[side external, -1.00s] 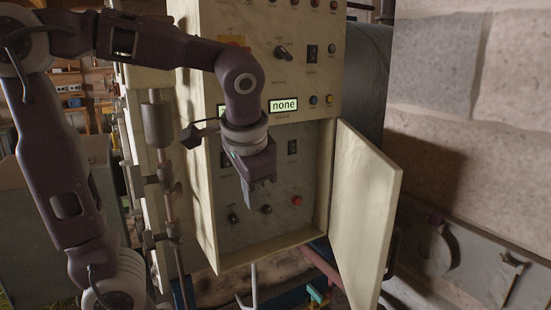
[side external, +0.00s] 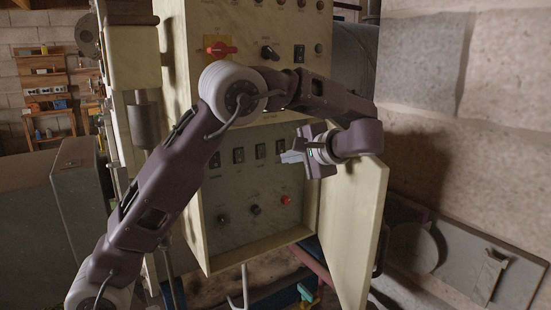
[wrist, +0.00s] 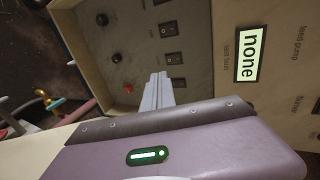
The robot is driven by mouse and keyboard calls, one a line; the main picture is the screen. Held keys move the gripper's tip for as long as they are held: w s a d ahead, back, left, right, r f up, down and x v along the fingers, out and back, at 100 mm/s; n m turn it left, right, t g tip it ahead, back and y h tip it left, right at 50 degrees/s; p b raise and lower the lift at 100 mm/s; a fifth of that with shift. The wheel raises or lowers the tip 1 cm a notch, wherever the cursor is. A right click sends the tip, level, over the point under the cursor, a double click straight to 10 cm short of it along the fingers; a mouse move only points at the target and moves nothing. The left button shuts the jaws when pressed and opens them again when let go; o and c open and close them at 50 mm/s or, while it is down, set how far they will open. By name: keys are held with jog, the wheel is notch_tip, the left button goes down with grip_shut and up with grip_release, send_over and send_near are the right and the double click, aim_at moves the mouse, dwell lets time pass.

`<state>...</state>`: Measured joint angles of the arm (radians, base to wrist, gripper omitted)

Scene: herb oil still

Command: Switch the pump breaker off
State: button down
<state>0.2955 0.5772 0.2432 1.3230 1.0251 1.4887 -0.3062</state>
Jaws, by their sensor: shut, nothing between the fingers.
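The open lower compartment of the cream cabinet (side external: 245,235) holds a row of dark rocker switches, including one at the left (side external: 214,160) and one further right (side external: 260,151). Their labels are too small to read, so I cannot tell which is the pump breaker. In the wrist view three rockers show: one (wrist: 167,28), a middle one (wrist: 170,58) and one partly behind my fingers (wrist: 175,85). My gripper (side external: 284,157) is shut and empty, in front of the row's right end, fingers pointing left. It also shows in the wrist view (wrist: 157,76). Contact with a switch cannot be told.
The cabinet door (side external: 358,230) stands open to the right, close to my wrist. Below the rockers are two black knobs (side external: 222,219) and a red button (side external: 286,200). Above are a red rotary switch (side external: 220,48) and a display reading "none" (wrist: 247,55).

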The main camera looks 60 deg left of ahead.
send_near(257, 154)
jog(key=a+f, duration=0.3)
jog(key=f, duration=0.1)
jog(key=shift+a, duration=0.9)
jog(key=shift+a+f, duration=0.1)
jog(key=shift+a, duration=0.15)
jog(key=shift+r, duration=0.8)
jog(key=f+v, duration=0.1)
jog(key=v, duration=1.3)
jog(key=shift+d, duration=0.25)
jog(key=shift+a+f, duration=0.1)
jog(key=shift+f, duration=0.1)
